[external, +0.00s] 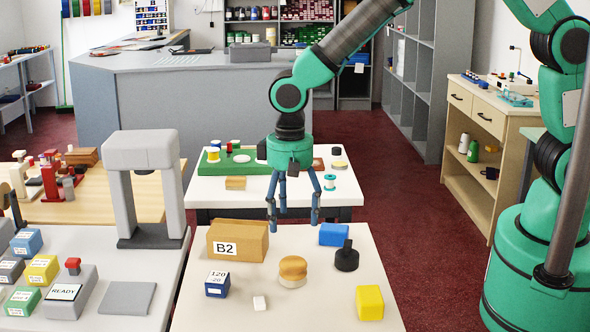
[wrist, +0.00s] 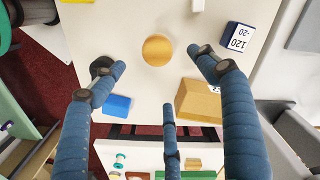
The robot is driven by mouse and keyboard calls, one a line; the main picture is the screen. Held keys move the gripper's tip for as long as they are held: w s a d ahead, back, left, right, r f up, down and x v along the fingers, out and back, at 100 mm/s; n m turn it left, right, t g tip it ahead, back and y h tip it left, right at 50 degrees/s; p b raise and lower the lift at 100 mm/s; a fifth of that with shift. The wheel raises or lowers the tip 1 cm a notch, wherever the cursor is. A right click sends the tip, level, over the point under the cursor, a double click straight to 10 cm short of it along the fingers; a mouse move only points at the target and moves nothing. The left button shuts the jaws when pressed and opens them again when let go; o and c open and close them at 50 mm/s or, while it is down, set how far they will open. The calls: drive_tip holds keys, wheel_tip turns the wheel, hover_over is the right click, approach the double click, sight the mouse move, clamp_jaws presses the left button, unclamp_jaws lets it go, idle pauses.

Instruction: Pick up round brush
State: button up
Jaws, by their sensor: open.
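The round brush (external: 292,272) has a tan wooden top and a paler lower part. It stands on the near white table (external: 315,310), between the B2 box and a black knobbed object. In the wrist view the brush (wrist: 157,50) shows as a round tan disc, unobstructed. My gripper (external: 293,220) points down above the table with its blue fingers spread and empty. In the wrist view the gripper (wrist: 155,70) frames the brush between and just beyond its fingertips. The fingers appear apart from the brush.
Around the brush are a cardboard B2 box (external: 238,241), a blue block (external: 334,234), a black knobbed object (external: 346,257), a yellow block (external: 370,303), a dark blue labelled cube (external: 217,284) and a small white block (external: 260,303). Another white table (external: 262,190) stands behind.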

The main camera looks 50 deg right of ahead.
sight(291, 260)
drive_tip(key=shift+f, duration=0.1)
drive_tip(key=shift+f+b, duration=0.85)
drive_tip(key=shift+f, duration=3.3)
drive_tip(key=shift+f, duration=0.1)
drive_tip(key=f, duration=0.1)
drive_tip(key=f+b, duration=0.1)
drive_tip(key=f, duration=0.1)
drive_tip(key=shift+d+f, duration=0.15)
drive_tip(key=shift+d, duration=0.1)
drive_tip(key=shift+w+f+b, duration=0.1)
drive_tip(key=shift+f+b, duration=0.25)
drive_tip(key=shift+f, duration=0.55)
drive_tip(key=c, duration=1.3)
